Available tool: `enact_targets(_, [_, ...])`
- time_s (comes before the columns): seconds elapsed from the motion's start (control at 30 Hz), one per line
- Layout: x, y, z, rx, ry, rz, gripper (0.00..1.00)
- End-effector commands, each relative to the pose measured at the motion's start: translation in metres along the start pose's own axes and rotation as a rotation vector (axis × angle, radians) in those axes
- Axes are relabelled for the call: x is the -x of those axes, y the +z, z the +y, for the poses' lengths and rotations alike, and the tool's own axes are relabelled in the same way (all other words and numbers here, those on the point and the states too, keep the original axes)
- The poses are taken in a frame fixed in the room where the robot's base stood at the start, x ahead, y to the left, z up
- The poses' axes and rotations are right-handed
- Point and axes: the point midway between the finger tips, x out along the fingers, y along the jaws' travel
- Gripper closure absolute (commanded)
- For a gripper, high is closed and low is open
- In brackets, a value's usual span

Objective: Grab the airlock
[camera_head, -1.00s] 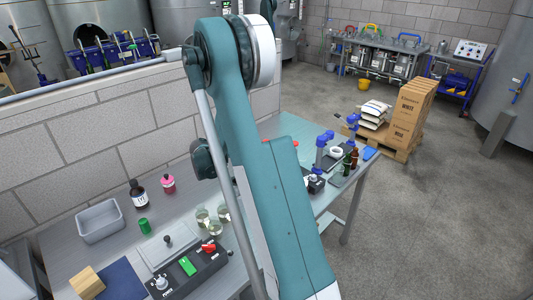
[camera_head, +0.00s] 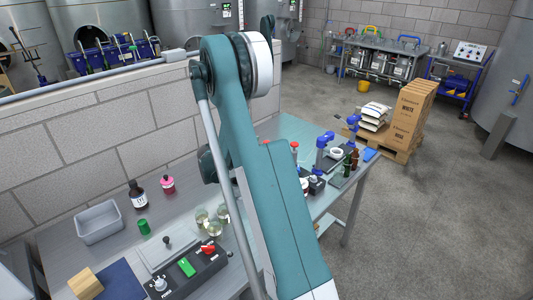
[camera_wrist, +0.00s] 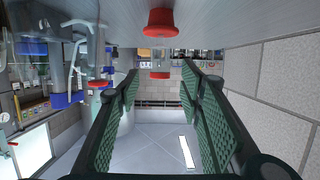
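In the wrist view, a clear cylinder with a red cap (camera_wrist: 160,60), which looks like the airlock, shows beyond the fingertips. The picture is upside down there, so it appears to hang from the worktop. My gripper (camera_wrist: 160,80) is open, its two green-padded fingers apart and nothing gripped between them. The cylinder lies in line with the gap; its exact distance is hard to tell. A larger red tapered piece (camera_wrist: 160,22) shows nearer, at the top edge. In the head view my arm hides the gripper; a small red top (camera_head: 294,144) shows just right of the arm.
In the head view, blue-topped devices (camera_head: 322,150) and brown bottles (camera_head: 353,160) stand at the bench's right end. Glass jars (camera_head: 202,216), a control box (camera_head: 187,268) and a grey bin (camera_head: 98,222) are on the nearer bench. A block wall (camera_head: 60,165) runs alongside.

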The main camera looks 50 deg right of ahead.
Motion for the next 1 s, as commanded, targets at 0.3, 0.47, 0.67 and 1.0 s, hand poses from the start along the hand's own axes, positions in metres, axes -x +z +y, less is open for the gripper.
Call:
enact_targets(0.3, [-0.006, 0.000, 0.000, 0.000, 0.000, 0.000, 0.62])
enact_targets(0.47, [-0.007, 0.000, 0.000, 0.000, 0.000, 0.000, 0.62])
enact_targets(0.67, [-0.022, 0.001, 0.000, -0.001, 0.000, 0.000, 0.62])
enact_targets(1.0, [-0.056, 0.001, 0.000, 0.000, 0.000, 0.000, 0.62])
